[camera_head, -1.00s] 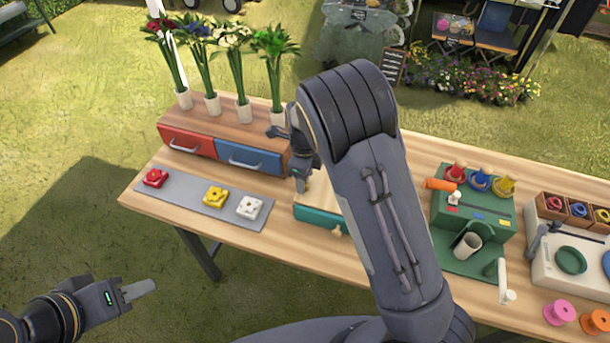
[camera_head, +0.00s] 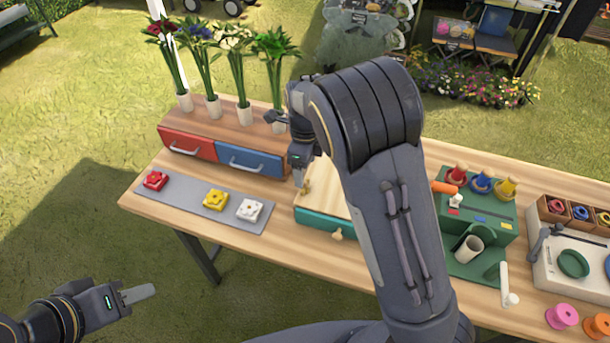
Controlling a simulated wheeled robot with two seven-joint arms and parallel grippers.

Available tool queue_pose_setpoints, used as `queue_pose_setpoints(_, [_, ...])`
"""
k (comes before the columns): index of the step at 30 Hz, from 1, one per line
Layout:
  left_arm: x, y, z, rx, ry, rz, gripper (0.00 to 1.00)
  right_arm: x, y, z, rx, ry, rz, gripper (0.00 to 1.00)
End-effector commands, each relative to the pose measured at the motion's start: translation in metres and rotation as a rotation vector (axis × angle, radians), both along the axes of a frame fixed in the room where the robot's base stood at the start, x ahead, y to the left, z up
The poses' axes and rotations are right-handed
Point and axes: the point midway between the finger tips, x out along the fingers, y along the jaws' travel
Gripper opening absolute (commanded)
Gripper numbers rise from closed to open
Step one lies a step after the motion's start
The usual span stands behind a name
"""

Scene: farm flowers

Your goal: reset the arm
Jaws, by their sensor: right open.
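My right arm reaches up the middle of the head view and bends over the table. Its gripper (camera_head: 290,150) hangs beside the blue drawer, over the table near the small wooden box with the green drawer. Its fingers are apart, and nothing shows between them. My left gripper (camera_head: 137,293) is at the lower left, off the table's front edge and above the grass. Its fingers look like one pale piece from this side, so the gap between them cannot be told.
The wooden table (camera_head: 160,212) carries a red drawer (camera_head: 187,143), a blue drawer (camera_head: 249,160) and several flower vases behind them. A grey mat (camera_head: 180,195) holds three flower blocks. A green drawer (camera_head: 325,224) is close to my right arm. A green machine (camera_head: 470,262) stands right of it.

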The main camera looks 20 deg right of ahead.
Motion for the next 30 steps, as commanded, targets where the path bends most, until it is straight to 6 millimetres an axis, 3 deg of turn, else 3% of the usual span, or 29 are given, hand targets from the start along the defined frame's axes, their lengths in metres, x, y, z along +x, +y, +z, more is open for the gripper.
queue_pose_setpoints(7, [0.0,0.0,-0.002,0.0,0.0,0.0,0.36,0.0,0.001,0.025,0.001,-0.002,0.0,0.71])
queue_pose_setpoints(23, [0.0,0.0,-0.002,0.0,0.0,0.0,0.36,-0.001,-0.001,0.027,0.005,0.0,0.004,0.71])
queue_pose_setpoints(26, [0.0,0.0,-0.002,0.0,0.0,0.0,0.36,-0.009,-0.009,0.032,0.046,0.0,0.049,0.71])
queue_pose_setpoints(30, [0.0,0.0,-0.002,0.0,0.0,0.0,0.36,-0.04,-0.028,0.05,0.178,-0.032,0.243,0.71])
